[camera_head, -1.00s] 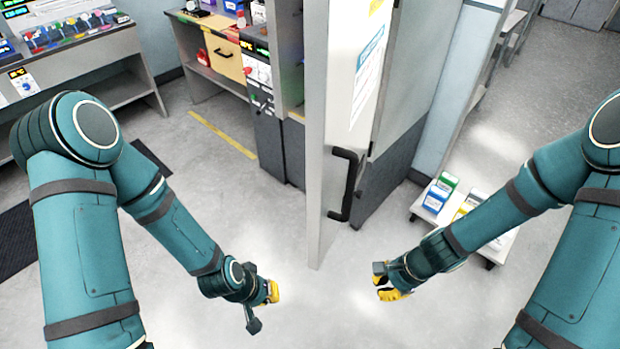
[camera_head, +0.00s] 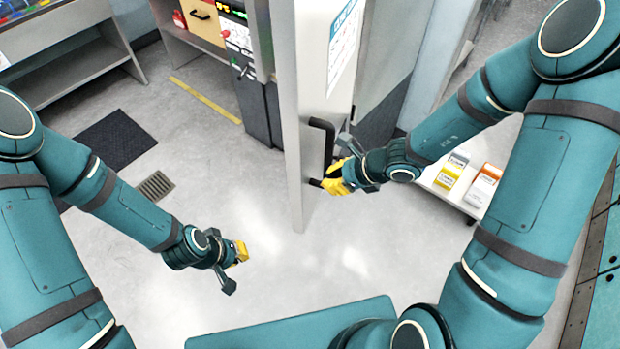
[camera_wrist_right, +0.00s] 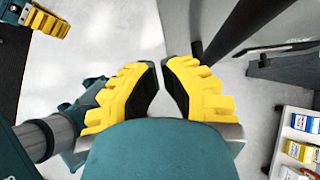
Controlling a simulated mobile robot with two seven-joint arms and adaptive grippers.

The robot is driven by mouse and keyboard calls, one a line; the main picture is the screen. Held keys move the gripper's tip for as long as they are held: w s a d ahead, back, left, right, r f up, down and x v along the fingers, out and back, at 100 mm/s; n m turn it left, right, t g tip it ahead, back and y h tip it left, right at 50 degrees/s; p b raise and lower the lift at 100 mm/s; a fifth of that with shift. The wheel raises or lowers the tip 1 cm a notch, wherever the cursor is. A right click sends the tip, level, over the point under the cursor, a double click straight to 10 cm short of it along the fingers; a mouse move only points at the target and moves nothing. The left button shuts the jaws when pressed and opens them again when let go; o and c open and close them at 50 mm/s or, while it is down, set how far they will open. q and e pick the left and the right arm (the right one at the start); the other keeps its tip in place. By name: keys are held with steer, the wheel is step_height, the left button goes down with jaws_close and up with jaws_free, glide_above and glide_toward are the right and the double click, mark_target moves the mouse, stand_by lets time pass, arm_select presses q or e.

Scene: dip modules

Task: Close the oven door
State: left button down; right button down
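The oven door (camera_head: 305,120) is a tall pale panel standing edge-on in the middle of the head view, swung out from the cabinet. Its black bar handle (camera_head: 322,128) is on the right-hand face; its lower end is partly hidden by my right gripper. My right gripper (camera_head: 331,181) is beside the lower handle. In the wrist view its yellow fingers (camera_wrist_right: 161,66) are a little apart with nothing seen between them, and a dark bar, apparently the handle (camera_wrist_right: 232,30), passes beyond the right finger. My left gripper (camera_head: 242,252) hangs over the floor left of the door; its opening is unclear.
A low white cart (camera_head: 452,192) with small boxes (camera_head: 483,184) stands right of the door, under my right arm. A workbench (camera_head: 75,70) is at the upper left. A dark mat (camera_head: 115,140) and floor grate (camera_head: 156,186) lie at left. The floor left of the door is clear.

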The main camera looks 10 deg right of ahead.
steer(key=shift+w+a+f, duration=0.25)
steer(key=shift+w+a, duration=0.3)
steer(key=shift+a, duration=0.2)
steer(key=shift+w+a+f, duration=0.25)
steer(key=shift+w+a, duration=0.25)
steer(key=shift+a, duration=0.3)
steer(key=shift+w+a+f, duration=0.25)
steer(key=shift+w+a, duration=0.3)
steer(key=shift+a, duration=0.2)
